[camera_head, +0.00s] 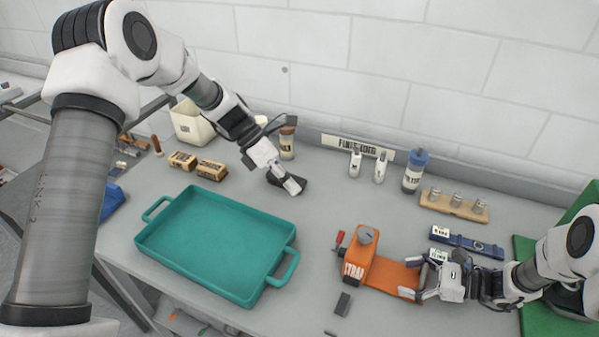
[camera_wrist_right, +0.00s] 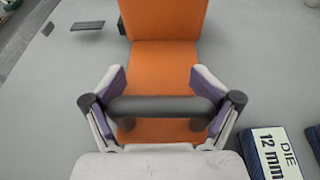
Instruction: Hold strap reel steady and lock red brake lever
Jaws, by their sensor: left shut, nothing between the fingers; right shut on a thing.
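The orange strap reel (camera_head: 356,262) stands on the grey table, right of the teal tray, with a grey knob on top. Its red brake lever (camera_head: 339,238) sticks up at the reel's left side. The reel's flat orange base reaches right to my right gripper (camera_head: 418,282). In the right wrist view, my right gripper (camera_wrist_right: 160,105) is shut on a dark grey bar handle (camera_wrist_right: 150,110) across the orange base (camera_wrist_right: 163,58).
The teal tray (camera_head: 147,236) is empty. Bottles and a blue-capped container (camera_head: 414,172) stand along the wall. A wooden block with metal cylinders (camera_head: 454,206) and blue die boxes (camera_head: 466,243) lie at right. A small dark block (camera_head: 343,303) lies before the reel.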

